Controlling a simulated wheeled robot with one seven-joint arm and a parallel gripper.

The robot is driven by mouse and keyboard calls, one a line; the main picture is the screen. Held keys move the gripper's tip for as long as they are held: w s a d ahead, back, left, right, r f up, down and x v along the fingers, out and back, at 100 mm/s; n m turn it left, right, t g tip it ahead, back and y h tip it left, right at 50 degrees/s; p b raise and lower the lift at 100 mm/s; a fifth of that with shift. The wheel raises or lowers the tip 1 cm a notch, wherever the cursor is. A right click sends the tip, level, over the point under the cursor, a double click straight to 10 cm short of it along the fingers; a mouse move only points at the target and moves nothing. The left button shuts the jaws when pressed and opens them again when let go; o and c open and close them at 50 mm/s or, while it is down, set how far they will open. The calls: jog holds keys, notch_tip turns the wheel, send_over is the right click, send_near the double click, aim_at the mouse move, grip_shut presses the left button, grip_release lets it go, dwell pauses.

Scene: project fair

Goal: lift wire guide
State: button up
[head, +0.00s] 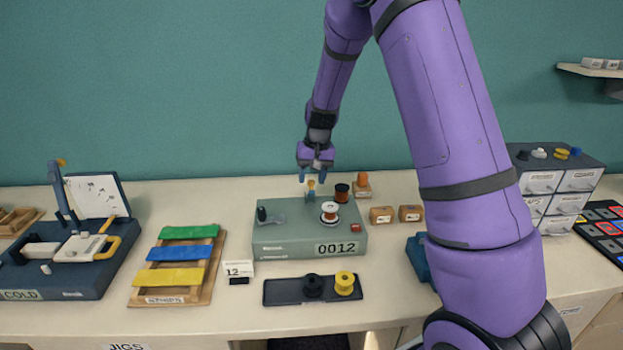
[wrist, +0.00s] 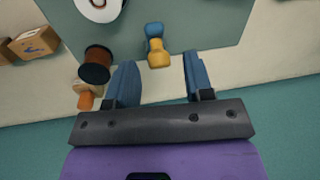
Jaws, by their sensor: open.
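A small orange-and-blue piece that looks like the wire guide (head: 311,187) stands at the back edge of the grey-green box marked 0012 (head: 275,232). In the wrist view the wire guide (wrist: 158,58) shows its orange end towards me and its blue part beyond. My gripper (head: 315,177) points down just above the guide, open and empty. In the wrist view the two blue fingers of my gripper (wrist: 160,68) are spread wide, with the guide between and just beyond their tips. I see no contact with it.
A tray with black and yellow spools (head: 280,293) lies in front.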

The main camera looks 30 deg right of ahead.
jog(key=shift+f, duration=0.4)
grip_shut()
jog(key=shift+w, duration=0.1)
